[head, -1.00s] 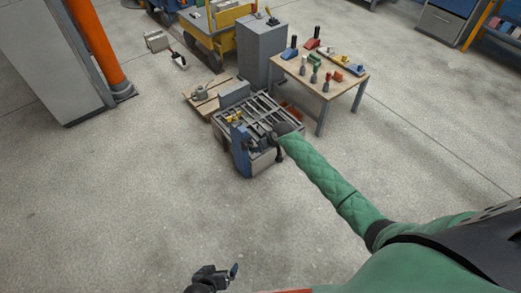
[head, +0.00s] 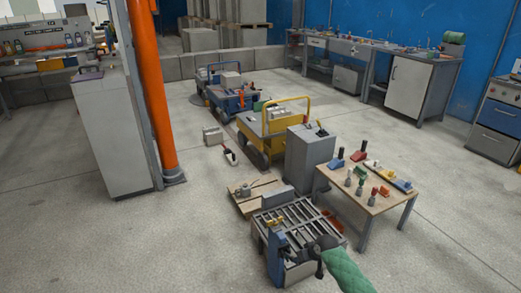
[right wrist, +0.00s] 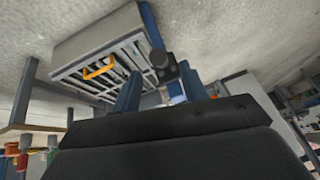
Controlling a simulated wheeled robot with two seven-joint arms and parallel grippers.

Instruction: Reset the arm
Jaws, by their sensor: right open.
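The panel mould (head: 290,222) is a grey slatted frame low on the floor, at the lower middle of the head view. A blue upright part (head: 277,255) stands at its front left corner. My right arm, in a green sleeve, comes in from the bottom. My right gripper (head: 318,258) is dark and small beside the mould's front right. In the right wrist view my right gripper (right wrist: 160,88) has its two fingers apart, with nothing seen held. The mould (right wrist: 105,60) shows beyond them with an orange handle (right wrist: 99,69). My left gripper is out of view.
A wooden table (head: 375,198) with several coloured tools stands right of the mould. A grey cabinet (head: 308,160) and yellow cart (head: 275,125) are behind it. An orange post (head: 152,90) and grey cabinet (head: 112,130) stand left. The floor at lower left is clear.

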